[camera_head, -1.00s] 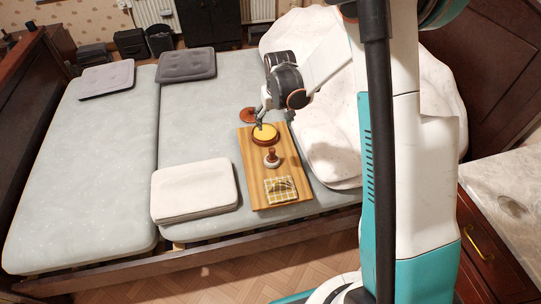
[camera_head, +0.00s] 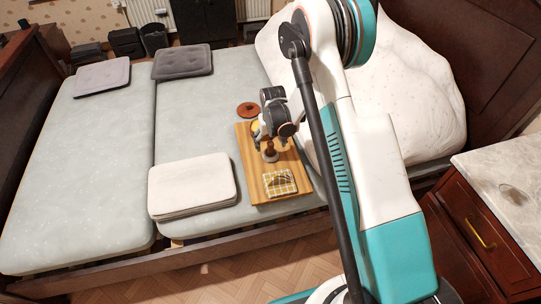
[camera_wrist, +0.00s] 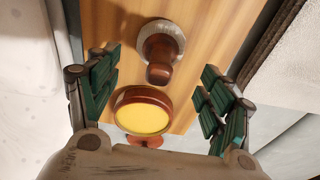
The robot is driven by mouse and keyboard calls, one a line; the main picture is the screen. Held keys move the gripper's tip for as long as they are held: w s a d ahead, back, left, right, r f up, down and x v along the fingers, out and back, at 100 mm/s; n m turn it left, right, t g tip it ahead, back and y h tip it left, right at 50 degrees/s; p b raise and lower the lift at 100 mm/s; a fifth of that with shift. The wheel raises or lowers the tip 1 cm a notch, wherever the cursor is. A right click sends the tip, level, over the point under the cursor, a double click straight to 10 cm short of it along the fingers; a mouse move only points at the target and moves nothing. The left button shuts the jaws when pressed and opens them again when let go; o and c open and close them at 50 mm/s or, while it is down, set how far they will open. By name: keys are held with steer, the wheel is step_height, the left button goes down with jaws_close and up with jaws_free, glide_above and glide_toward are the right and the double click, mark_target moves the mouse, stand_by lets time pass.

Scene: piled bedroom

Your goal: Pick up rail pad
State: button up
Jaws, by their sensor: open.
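No object is clearly marked as the rail pad. A wooden board (camera_head: 250,165) on the bed holds a yellow round pad with a brown rim (camera_wrist: 143,112), a wooden-knobbed piece with a pale round base (camera_wrist: 160,45), and a yellow-and-white checked square piece (camera_head: 280,184). My gripper (camera_wrist: 160,92) is open and empty above the board, its green-padded fingers wide apart. In the wrist view the yellow pad and the knob lie between the fingers. In the head view my gripper partly hides the yellow pad (camera_head: 256,130) and the knobbed piece (camera_head: 270,154).
A reddish disc (camera_head: 248,110) lies on the bed behind the board. A stack of white cushions (camera_head: 192,187) is to its left, and a bulky white duvet (camera_head: 415,100) to its right. Grey pillows (camera_head: 182,61) lie farther back. A dresser (camera_head: 490,205) stands at the right.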

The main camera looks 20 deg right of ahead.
mark_target(270, 149)
steer(key=f+b, duration=0.1)
steer(key=f, duration=0.1)
steer(key=f+b, duration=0.2)
steer(key=f, duration=0.1)
steer(key=shift+w+f, duration=0.3)
steer(key=shift+w, duration=0.05)
steer(key=c, duration=1.1)
